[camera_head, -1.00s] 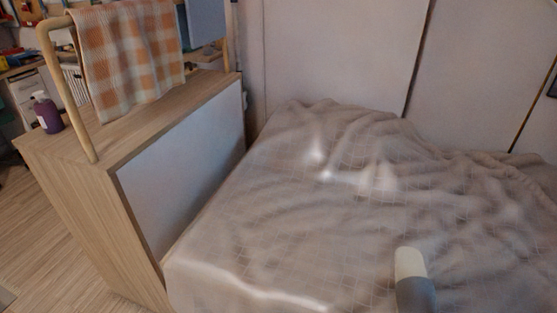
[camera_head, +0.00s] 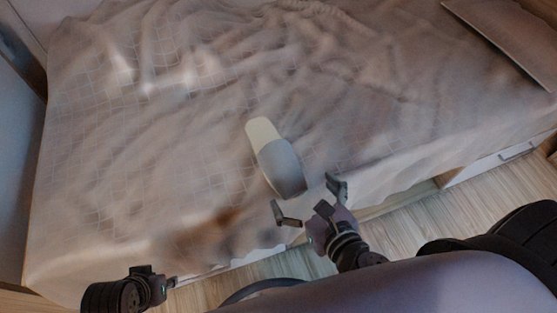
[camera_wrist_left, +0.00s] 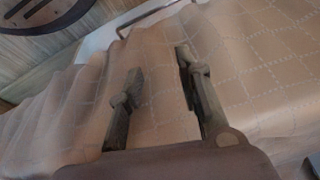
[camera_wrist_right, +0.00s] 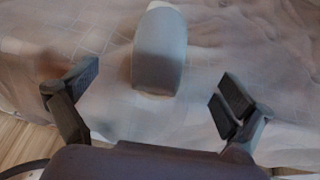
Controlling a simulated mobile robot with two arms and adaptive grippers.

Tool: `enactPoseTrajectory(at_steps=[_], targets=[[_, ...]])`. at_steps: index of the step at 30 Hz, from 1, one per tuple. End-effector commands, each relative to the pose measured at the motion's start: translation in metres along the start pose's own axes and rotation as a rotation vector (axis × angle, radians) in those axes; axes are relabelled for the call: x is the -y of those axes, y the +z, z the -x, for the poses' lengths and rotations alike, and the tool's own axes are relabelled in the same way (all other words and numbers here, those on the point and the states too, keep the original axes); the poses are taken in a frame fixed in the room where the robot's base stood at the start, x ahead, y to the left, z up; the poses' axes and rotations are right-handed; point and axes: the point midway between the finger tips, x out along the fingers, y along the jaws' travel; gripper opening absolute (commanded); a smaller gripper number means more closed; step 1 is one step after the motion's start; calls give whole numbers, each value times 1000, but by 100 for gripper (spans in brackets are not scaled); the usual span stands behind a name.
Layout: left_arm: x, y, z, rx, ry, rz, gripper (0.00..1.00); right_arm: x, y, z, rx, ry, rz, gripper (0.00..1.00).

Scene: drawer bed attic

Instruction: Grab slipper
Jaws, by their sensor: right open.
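A slipper (camera_head: 280,168) with a cream sole end and a grey toe cover lies on the bed, near its front edge. Its grey end points toward my right gripper (camera_head: 305,193), which is open, empty and just in front of it. In the right wrist view the slipper (camera_wrist_right: 160,52) sits beyond and between the spread fingers (camera_wrist_right: 157,82), not visibly touched. My left gripper (camera_head: 172,283) is low at the left by the bed's front edge. In the left wrist view its fingers (camera_wrist_left: 160,60) are apart with only blanket behind them.
A rumpled grey-brown checked blanket (camera_head: 180,130) covers the bed and hangs over its front edge. A flat panel-like object (camera_head: 505,35) lies at the far right. A drawer front (camera_head: 490,165) is below the bed at right. Wooden floor (camera_head: 440,220) shows in front.

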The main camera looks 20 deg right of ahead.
Motion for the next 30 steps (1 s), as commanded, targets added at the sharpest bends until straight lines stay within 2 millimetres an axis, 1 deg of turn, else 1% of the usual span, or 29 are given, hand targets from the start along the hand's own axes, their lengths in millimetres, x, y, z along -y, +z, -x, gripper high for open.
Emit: enactPoseTrajectory(at_steps=[1, 3, 7, 9, 17, 22, 23, 24, 25, 27, 30], targets=[[0, 0, 6, -6, -1, 0, 32, 1, 0, -13, 5, -3, 1, 99], [1, 0, 15, -11, -2, 1, 32, 0, 0, -27, 6, -2, -1, 99], [1, 1, 20, -14, -3, 1, 32, 0, 0, -51, 4, -1, -1, 99], [1, 2, 17, -12, -3, 1, 32, 0, 0, -61, 2, -1, 0, 99], [1, 3, 12, -13, -3, 1, 32, 1, 2, -79, 2, -1, 0, 99], [0, 6, 2, -13, -3, 1, 32, 4, 8, -106, 4, -1, 0, 99], [0, 3, 2, -28, -2, 0, 32, 4, 7, -109, 1, -1, -1, 99], [-1, -7, 1, -67, 0, -1, 32, 4, 7, -113, 1, -1, -1, 99], [-2, -11, 0, -86, 1, -2, 32, 4, 7, -116, 1, -1, 0, 99], [-2, -18, 0, -115, 2, -3, 32, 4, 8, -121, 0, -1, 1, 99], [-3, -21, 0, -131, 3, -3, 32, 4, 8, -123, -1, -1, 0, 99]])
